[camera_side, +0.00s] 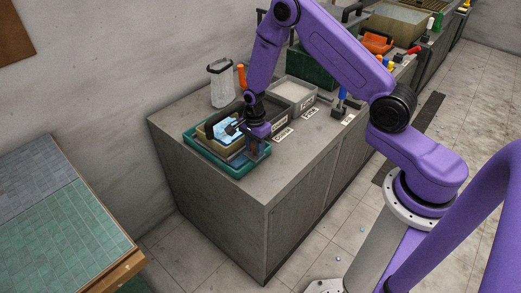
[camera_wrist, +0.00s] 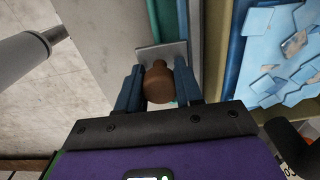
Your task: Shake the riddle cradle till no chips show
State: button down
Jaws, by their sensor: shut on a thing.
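The riddle cradle (camera_side: 203,139) is a box-like, yellowish frame sitting in a teal tray (camera_side: 211,160) at the near left end of the counter. Light blue chips (camera_side: 226,131) show inside it. In the wrist view the blue chips (camera_wrist: 285,55) lie at the right, a few with brownish-grey faces, some overlapping. My gripper (camera_side: 258,143) is at the cradle's right side. In the wrist view its two blue fingers (camera_wrist: 162,84) are shut on a round brown handle (camera_wrist: 157,84) on a grey plate. The handle is mostly hidden in the side view.
Grey labelled bins (camera_side: 291,96) stand just behind the cradle along the counter. A clear jar (camera_side: 220,84) and an orange-handled item (camera_side: 241,77) stand near the wall. A blue-handled tool (camera_side: 341,101) stands further right. A separate tiled bench (camera_side: 65,220) is at the left.

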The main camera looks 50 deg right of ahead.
aim_at(242, 138)
jog(key=shift+w, duration=3.1)
jog(key=shift+s, duration=0.1)
jog(key=shift+s, duration=4.6)
jog(key=c, duration=0.7)
grip_release()
jog(key=shift+o, duration=0.2)
